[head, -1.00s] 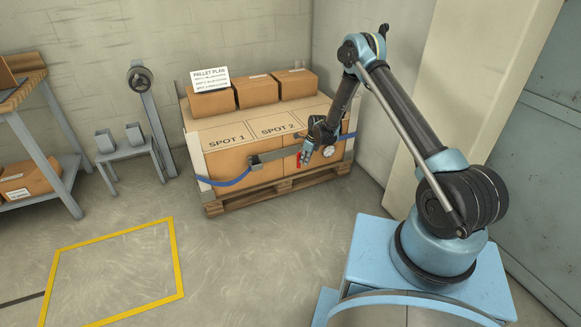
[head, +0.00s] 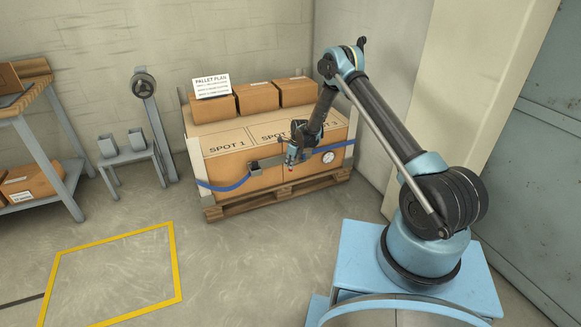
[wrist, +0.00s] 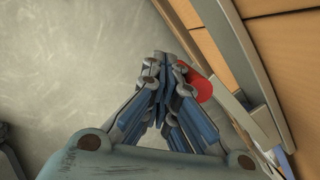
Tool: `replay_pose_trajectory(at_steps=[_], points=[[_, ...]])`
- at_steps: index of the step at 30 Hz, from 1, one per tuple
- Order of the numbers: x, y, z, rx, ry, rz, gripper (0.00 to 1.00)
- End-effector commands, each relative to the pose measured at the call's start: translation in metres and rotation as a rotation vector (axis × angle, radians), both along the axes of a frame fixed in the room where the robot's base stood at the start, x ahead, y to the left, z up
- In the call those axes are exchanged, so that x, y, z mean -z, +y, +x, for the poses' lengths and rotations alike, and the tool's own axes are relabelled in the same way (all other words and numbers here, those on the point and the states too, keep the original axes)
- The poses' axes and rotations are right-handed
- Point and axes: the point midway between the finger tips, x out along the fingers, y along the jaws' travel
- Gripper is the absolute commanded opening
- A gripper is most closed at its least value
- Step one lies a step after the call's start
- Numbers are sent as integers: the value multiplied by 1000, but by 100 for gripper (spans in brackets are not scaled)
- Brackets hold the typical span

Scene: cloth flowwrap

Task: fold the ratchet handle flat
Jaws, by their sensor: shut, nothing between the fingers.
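The ratchet (head: 266,164) is a grey metal piece on the blue strap (head: 226,186), across the front of the boxed pallet load. A red part, apparently the handle's grip (wrist: 201,88), shows right beside my fingers in the wrist view. A long grey bar (wrist: 246,60) runs along the cartons there; I cannot tell whether it belongs to the ratchet. My gripper (wrist: 163,62) is shut and empty, its fingertips together to the left of the red part. In the head view my gripper (head: 291,158) is in front of the load and hides part of the ratchet. Handle angle and contact are unclear.
The load stands on a wooden pallet (head: 232,210), with several cartons (head: 257,97) and a pallet plan sign (head: 212,86) on top. A round white dial (head: 327,157) sits on the right front. The floor by the yellow outline (head: 177,265) is clear.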

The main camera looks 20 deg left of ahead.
Motion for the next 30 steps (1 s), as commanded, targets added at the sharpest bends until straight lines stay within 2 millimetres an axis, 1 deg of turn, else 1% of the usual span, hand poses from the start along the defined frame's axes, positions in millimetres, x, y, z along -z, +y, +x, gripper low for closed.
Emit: replay_pose_trajectory(at_steps=[20,23,29,30], points=[[0,-6,2,5,-1,0,0],[0,-11,-3,6,0,0,0],[1,-37,-19,14,2,0,0],[-8,-37,-18,13,1,0,0]])
